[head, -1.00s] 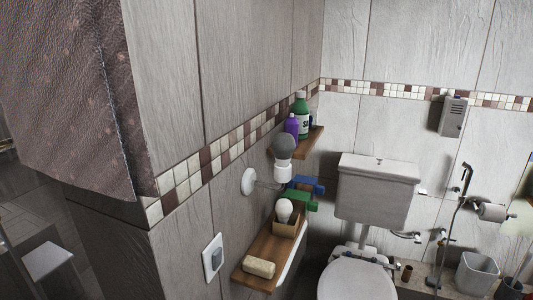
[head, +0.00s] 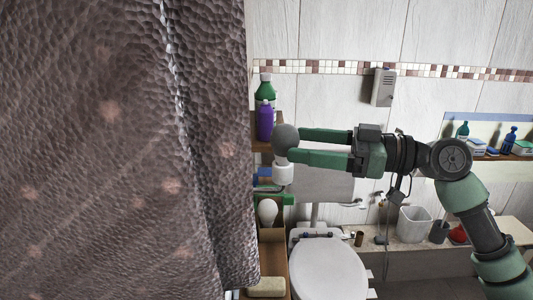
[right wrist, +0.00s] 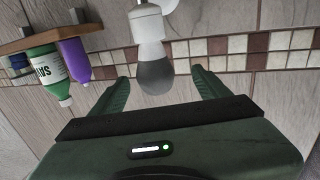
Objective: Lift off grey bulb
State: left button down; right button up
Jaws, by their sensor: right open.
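The grey bulb (head: 286,137) sits in a white socket (head: 284,173) beside the wall at the left of the head view. In the right wrist view the grey bulb (right wrist: 156,78) hangs from its white holder. My right gripper (head: 298,146) reaches in from the right with its fingers open at the bulb. In the right wrist view my right gripper (right wrist: 160,76) has one finger on each side of the bulb, with gaps showing. A white bulb (head: 267,211) stands in an open box on the lower shelf. My left gripper is not seen.
A purple bottle (head: 265,121) and a green bottle (head: 265,90) stand on a shelf just behind the bulb. A brown curtain (head: 120,150) blocks the left side. The toilet (head: 328,270) is below my right arm. A green item (head: 287,200) lies under the socket.

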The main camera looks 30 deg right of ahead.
aim_at(274, 137)
jog(key=shift+w+a+r+p, duration=0.2)
jog(key=shift+a+p, duration=0.1)
jog(key=shift+w+a+p, duration=0.35)
jog(key=shift+w+a, duration=0.05)
jog(key=shift+w, duration=0.05)
jog(key=shift+w+a, duration=0.2)
jog(key=p+x, duration=0.4)
jog(key=shift+w+d, duration=0.1)
jog(key=shift+w, duration=0.1)
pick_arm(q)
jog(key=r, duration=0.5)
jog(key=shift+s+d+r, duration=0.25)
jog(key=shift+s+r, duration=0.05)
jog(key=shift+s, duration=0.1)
pick_arm(e)
jog(key=shift+w+a+f, duration=0.25)
jog(key=shift+w+a, duration=0.05)
jog(key=c, duration=1.2)
